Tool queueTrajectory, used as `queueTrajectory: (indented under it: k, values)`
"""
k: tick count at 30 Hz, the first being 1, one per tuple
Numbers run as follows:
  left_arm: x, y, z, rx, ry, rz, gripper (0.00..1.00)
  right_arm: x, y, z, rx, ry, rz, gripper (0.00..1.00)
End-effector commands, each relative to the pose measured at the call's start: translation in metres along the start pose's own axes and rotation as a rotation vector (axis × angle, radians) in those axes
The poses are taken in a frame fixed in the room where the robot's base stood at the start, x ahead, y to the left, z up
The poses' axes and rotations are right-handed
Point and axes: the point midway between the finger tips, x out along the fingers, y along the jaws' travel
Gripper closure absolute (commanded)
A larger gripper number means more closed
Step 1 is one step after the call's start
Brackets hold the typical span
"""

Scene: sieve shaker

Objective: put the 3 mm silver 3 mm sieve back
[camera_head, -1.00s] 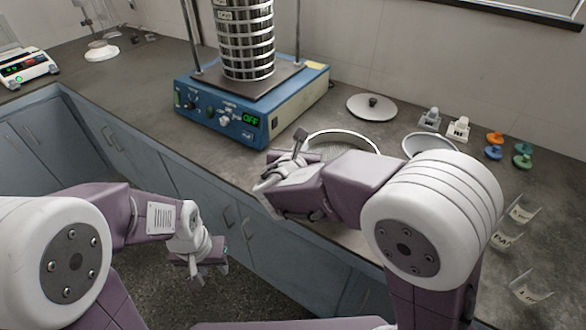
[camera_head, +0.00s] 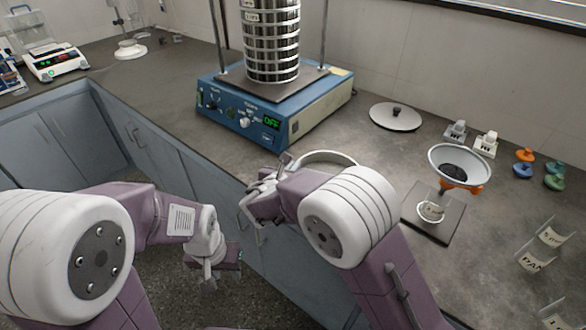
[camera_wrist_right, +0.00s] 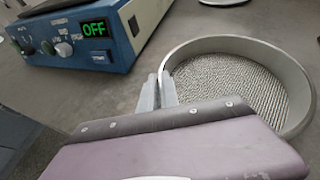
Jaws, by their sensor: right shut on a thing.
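The silver sieve (camera_head: 340,158), a round metal ring with a wire mesh, is at the counter's front part, right of the shaker, largely hidden by my right arm in the head view. Its rim and mesh (camera_wrist_right: 225,88) show in the right wrist view. My right gripper (camera_wrist_right: 157,92) is shut on the left side of the sieve's rim. The shaker (camera_head: 262,118) is blue, its display reads OFF, and it carries a stack of silver sieves (camera_head: 271,45) between two rods. My left gripper (camera_head: 226,264) hangs in front of the cabinets, away from everything; its jaws are unclear.
A round lid (camera_head: 395,117) with a black knob lies right of the shaker. A funnel-like bowl (camera_head: 460,160) stands above a small cup (camera_head: 431,211) on a dark plate. Colored knobs (camera_head: 525,155) and clear labelled holders (camera_head: 546,245) are at the right.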

Motion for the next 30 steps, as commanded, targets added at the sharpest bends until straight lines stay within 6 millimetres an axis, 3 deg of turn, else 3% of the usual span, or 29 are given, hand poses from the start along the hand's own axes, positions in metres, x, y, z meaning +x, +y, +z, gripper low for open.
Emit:
queueTrajectory:
  k: [3, 6, 17, 30]
  values:
    - [0.003, 0.000, 0.000, 0.000, 0.000, 0.000, 0.64, 0.001, 0.000, -0.003, -0.001, -0.001, 0.000, 1.00]
    - [0.002, 0.000, 0.000, 0.000, 0.000, 0.000, 0.64, 0.001, 0.000, -0.001, 0.000, 0.000, 0.000, 0.73]
    - [-0.002, 0.000, 0.000, 0.000, 0.000, 0.000, 0.64, -0.004, 0.000, 0.002, -0.001, 0.000, 0.001, 0.73]
    - [-0.017, 0.000, -0.002, 0.000, 0.000, 0.000, 0.64, -0.105, 0.001, 0.002, -0.002, -0.001, 0.003, 0.73]
